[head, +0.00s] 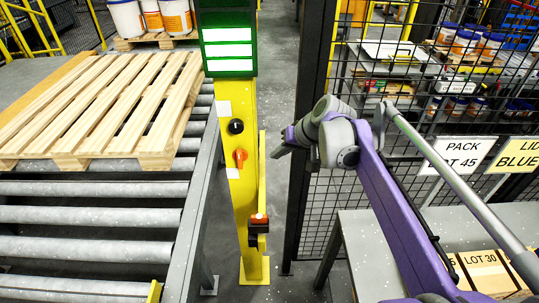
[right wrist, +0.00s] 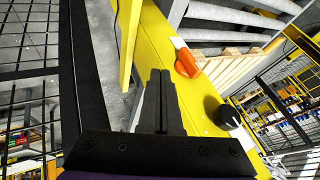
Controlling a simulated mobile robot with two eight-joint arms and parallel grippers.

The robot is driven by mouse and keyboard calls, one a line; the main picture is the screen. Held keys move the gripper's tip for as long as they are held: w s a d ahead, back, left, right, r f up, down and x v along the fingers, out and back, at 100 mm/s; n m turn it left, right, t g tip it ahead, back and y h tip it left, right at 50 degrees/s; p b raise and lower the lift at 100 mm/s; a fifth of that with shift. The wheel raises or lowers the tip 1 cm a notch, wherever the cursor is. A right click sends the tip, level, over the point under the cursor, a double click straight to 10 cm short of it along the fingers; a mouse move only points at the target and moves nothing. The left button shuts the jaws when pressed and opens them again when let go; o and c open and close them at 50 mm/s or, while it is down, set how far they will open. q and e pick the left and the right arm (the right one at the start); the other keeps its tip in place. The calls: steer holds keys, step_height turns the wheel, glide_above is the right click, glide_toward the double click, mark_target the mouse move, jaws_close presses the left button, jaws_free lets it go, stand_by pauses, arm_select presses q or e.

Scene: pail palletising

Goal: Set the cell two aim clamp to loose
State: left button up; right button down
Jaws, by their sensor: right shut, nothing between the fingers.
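A yellow post (head: 247,200) carries a black round knob (head: 236,126) and, below it, an orange lever (head: 240,157). White labels sit beside both; their wording is too small to read. A black box with a red-orange top (head: 259,221) is mounted lower on the post. I cannot tell which of these is the aim clamp. My right gripper (head: 280,152) is shut and empty, just right of the post and apart from the lever. In the right wrist view its closed fingers (right wrist: 160,98) point along the post, with the orange lever (right wrist: 187,63) and black knob (right wrist: 229,117) to their right.
A roller conveyor (head: 85,215) with a wooden pallet (head: 95,105) stands left of the post. A green panel (head: 228,38) tops the post. A black mesh fence (head: 325,200) and grey table (head: 368,235) are on the right. A narrow floor gap lies between post and fence.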

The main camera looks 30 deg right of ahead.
mark_target(240, 158)
steer(key=w+a+f, duration=0.1)
steer(key=w+f, duration=0.1)
steer(key=w+a+f, duration=0.3)
steer(key=w+f, duration=0.1)
steer(key=shift+w+a+f, duration=0.1)
steer(key=shift+a+f, duration=0.05)
steer(key=shift+f, duration=0.05)
steer(key=shift+w+a, duration=0.3)
steer(key=shift+a, duration=0.15)
arm_select(q)
steer(key=shift+w+r, duration=0.1)
steer(key=shift+r, duration=0.15)
